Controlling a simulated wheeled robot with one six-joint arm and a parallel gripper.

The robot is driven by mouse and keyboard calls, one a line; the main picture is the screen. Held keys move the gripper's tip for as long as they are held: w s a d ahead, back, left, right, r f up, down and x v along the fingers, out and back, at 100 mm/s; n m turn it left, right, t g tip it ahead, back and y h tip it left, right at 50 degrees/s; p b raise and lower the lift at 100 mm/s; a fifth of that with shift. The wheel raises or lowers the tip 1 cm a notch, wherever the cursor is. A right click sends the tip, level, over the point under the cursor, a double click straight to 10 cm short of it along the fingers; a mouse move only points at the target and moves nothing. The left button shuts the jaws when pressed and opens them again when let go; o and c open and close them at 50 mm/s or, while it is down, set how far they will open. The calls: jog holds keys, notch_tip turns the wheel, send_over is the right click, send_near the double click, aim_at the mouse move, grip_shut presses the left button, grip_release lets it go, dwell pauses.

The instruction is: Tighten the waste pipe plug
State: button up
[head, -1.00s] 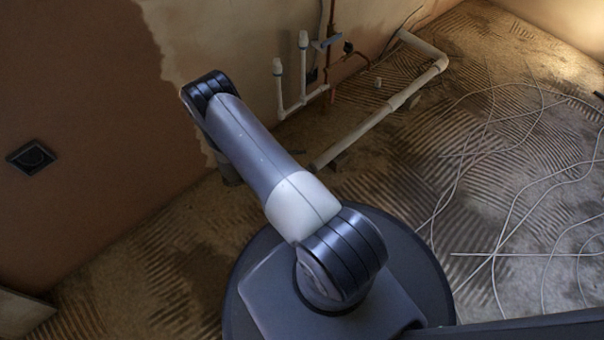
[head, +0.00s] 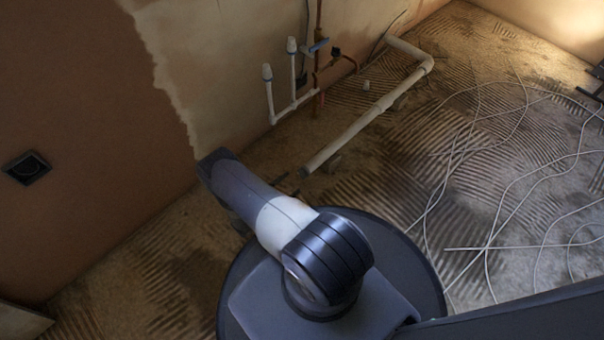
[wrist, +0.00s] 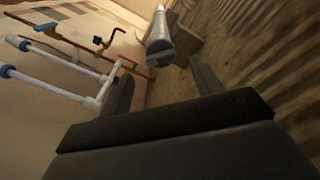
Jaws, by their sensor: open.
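The pale waste pipe (head: 365,126) lies low along the floor near the wall, with an elbow at its far end. Its near end (head: 309,169) points toward my arm.
White upright pipes (head: 268,95) with blue-marked caps stand by the wall, and in the wrist view they are left of my gripper. Loose pale cables (head: 490,230) cover the ridged floor at right.

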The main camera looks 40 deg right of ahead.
aim_at(301, 175)
jog(key=d, duration=0.2)
jog(key=d+b, duration=0.1)
jog(key=d, duration=0.4)
jog(key=shift+w+d, duration=0.1)
jog(key=shift+w, duration=0.15)
jog(key=shift+c, duration=0.3)
jog(key=c, duration=0.8)
jog(key=shift+c, duration=0.2)
jog(key=m, duration=0.4)
jog(key=shift+m, duration=0.3)
jog(key=shift+f+m, duration=0.1)
jog(key=shift+m, duration=2.2)
